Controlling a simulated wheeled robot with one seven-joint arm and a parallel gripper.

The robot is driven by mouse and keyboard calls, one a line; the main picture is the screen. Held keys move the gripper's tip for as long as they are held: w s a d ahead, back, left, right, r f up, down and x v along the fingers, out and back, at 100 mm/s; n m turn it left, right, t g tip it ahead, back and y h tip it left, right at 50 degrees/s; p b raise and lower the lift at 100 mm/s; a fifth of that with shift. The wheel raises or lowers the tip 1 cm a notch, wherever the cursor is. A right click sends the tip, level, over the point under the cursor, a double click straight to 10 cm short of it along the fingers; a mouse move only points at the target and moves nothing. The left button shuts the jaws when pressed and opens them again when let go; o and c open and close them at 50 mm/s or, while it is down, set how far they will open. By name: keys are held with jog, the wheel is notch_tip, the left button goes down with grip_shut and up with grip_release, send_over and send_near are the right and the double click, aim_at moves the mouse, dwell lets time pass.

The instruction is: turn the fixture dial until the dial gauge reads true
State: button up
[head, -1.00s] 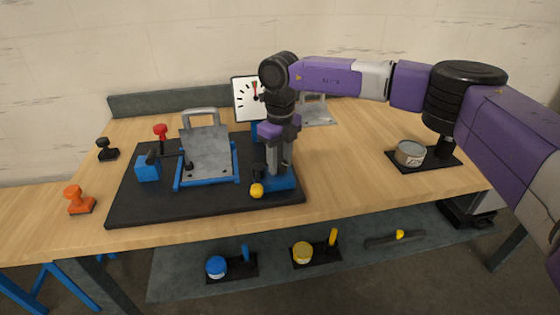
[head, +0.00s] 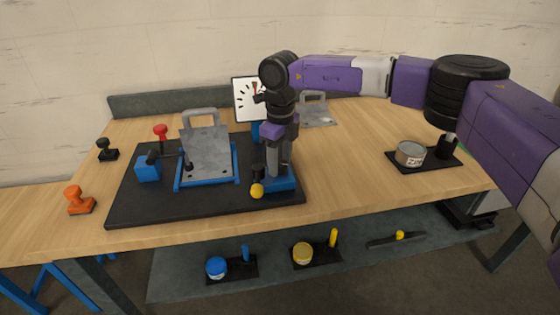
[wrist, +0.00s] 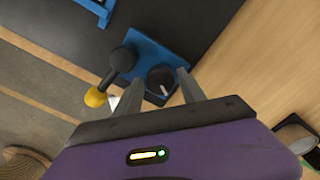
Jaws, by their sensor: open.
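The dial gauge (head: 243,101) stands behind the fixture with a white face, black ticks and a red mark near the top. My arm partly covers it, so I cannot tell its reading. The fixture dial (wrist: 160,80) is a round black knob with a white line, on a blue block (wrist: 150,52); in the head view my gripper hides it. My gripper (wrist: 160,78) is open, with one finger on either side of the dial; I cannot tell whether they touch it. In the head view my gripper (head: 277,172) points down over the blue block at the fixture's right.
A black lever with a yellow ball (head: 257,190) sits beside the dial. A grey plate with a handle (head: 207,150) and a red-knobbed clamp (head: 160,132) are to the left on the black base (head: 150,209). A tin (head: 410,153) stands right; the table between is clear.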

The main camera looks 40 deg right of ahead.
aim_at(280, 163)
notch_tip(280, 163, up, 8)
jog(key=shift+f+b, duration=0.1)
jog(key=shift+b, duration=0.2)
dwell(0.5)
